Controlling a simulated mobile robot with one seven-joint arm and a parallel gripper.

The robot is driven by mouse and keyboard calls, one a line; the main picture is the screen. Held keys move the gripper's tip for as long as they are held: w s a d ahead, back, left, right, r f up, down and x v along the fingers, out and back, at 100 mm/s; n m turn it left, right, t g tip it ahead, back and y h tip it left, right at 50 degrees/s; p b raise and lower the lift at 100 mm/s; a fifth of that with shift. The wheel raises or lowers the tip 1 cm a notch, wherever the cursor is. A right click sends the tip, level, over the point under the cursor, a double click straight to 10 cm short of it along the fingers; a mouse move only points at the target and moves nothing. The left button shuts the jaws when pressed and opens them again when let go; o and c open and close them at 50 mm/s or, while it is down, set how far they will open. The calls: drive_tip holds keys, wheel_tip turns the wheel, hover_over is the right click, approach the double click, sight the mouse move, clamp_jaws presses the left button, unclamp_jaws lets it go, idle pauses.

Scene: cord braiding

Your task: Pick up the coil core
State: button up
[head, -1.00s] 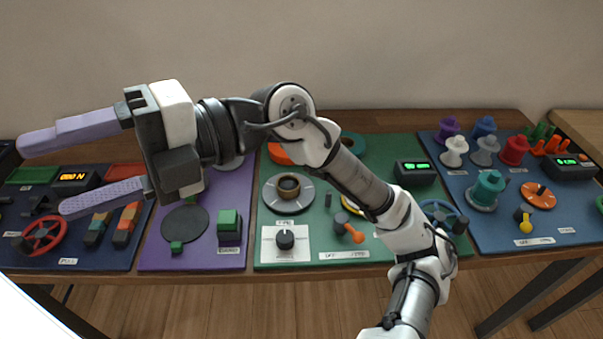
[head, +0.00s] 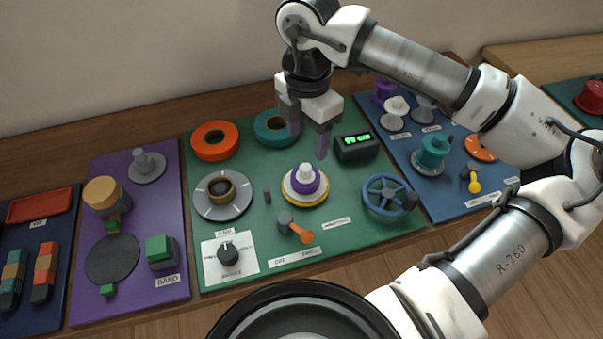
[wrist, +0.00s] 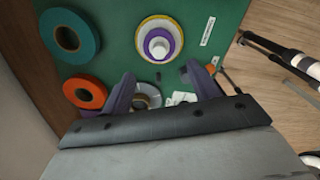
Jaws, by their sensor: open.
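No label I can read says which piece is the coil core. A purple ring with a white centre (head: 306,179) sits on a yellow-rimmed white disc on the green board. It also shows in the wrist view (wrist: 159,43), beyond my fingers. A brown ring with a dark centre (head: 221,187) sits on a grey disc at the board's left. In the wrist view it is partly hidden by my gripper. My gripper (head: 308,142) is open and empty, fingers pointing down, above the back of the green board, behind the purple and white piece.
An orange ring (head: 214,140) and a teal ring (head: 275,128) lie at the board's back. A display box (head: 356,146) stands right of my fingers, and a blue handwheel (head: 388,196) in front of it. An orange-handled lever (head: 296,230) and a dial (head: 229,254) are nearer the front edge.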

sight(304, 168)
wheel_tip(304, 168, down, 6)
drive_tip(key=shift+s+f+p, duration=0.1)
drive_tip(key=shift+p, duration=0.3)
drive_tip(key=shift+a+f+p, duration=0.2)
drive_tip(key=shift+f+p, duration=0.75)
drive_tip(key=shift+f, duration=1.7)
drive_tip(key=c, duration=1)
drive_tip(key=shift+r, duration=0.1)
wheel_tip(304, 168, up, 20)
drive_tip(key=b, duration=0.3)
